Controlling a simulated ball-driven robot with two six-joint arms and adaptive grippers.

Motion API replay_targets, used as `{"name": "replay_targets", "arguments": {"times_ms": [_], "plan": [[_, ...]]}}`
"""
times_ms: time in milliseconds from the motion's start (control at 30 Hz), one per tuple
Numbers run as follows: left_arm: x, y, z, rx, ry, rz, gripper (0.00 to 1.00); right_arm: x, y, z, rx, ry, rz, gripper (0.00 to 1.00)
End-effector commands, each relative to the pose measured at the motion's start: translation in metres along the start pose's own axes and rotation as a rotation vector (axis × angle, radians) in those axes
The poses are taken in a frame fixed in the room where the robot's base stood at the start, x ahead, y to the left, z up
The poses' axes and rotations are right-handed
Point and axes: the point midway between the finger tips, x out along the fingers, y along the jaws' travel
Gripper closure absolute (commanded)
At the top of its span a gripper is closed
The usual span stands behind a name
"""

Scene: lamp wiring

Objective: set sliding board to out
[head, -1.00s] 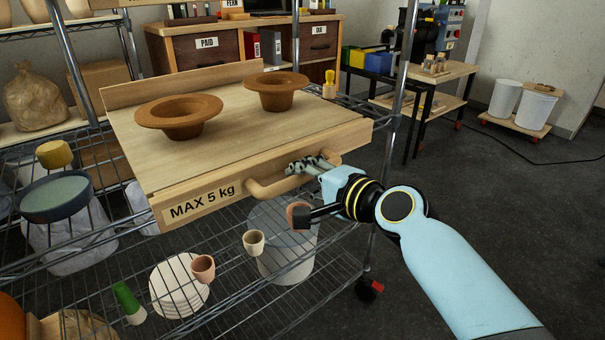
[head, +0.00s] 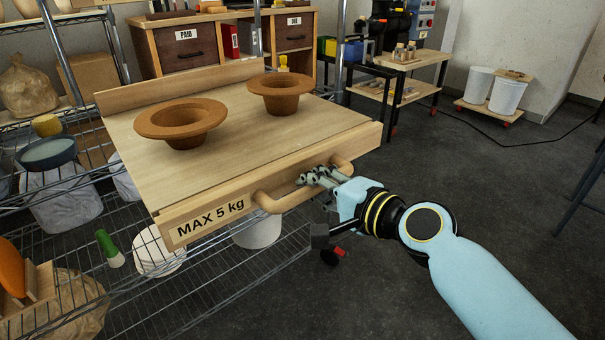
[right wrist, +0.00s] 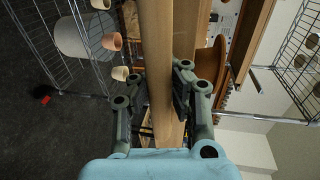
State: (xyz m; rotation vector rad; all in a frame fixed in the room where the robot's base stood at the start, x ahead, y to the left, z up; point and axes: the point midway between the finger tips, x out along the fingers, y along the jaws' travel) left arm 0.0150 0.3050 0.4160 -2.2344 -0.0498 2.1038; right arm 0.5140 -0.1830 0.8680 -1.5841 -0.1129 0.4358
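The sliding board (head: 320,123) is a light wooden board with a front panel marked "MAX 5 kg", held in a wire shelf. It stands out from the shelf toward me. Two brown hat-shaped bowls, one at the left (head: 182,118) and one at the right (head: 279,90), stand on it. Its wooden bar handle (head: 275,204) is on the front. My right gripper (head: 313,178) has its fingers around the handle near its right part. In the right wrist view, the fingers (right wrist: 181,88) lie on both sides of the wood. My left gripper is not in view.
The wire shelf (head: 215,290) below holds a white bucket (head: 256,232), plates (head: 158,252) and a green-topped bottle (head: 109,249). A workbench (head: 430,62) and white bins (head: 508,96) stand at the back right.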

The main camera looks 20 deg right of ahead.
Motion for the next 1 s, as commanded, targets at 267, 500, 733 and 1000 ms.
{"name": "replay_targets", "arguments": {"times_ms": [267,500,733,1000], "plan": [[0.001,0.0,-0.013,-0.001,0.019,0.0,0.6,-0.042,0.004,-0.001,-0.003,0.003,-0.01,1.0],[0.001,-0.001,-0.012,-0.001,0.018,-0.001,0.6,-0.062,0.008,-0.001,-0.004,0.003,-0.01,1.0],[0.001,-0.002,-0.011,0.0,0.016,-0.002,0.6,-0.068,0.01,0.0,-0.004,0.002,-0.007,1.0],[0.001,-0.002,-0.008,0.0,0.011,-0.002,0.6,-0.069,0.012,0.0,-0.004,0.001,-0.003,0.9]]}}
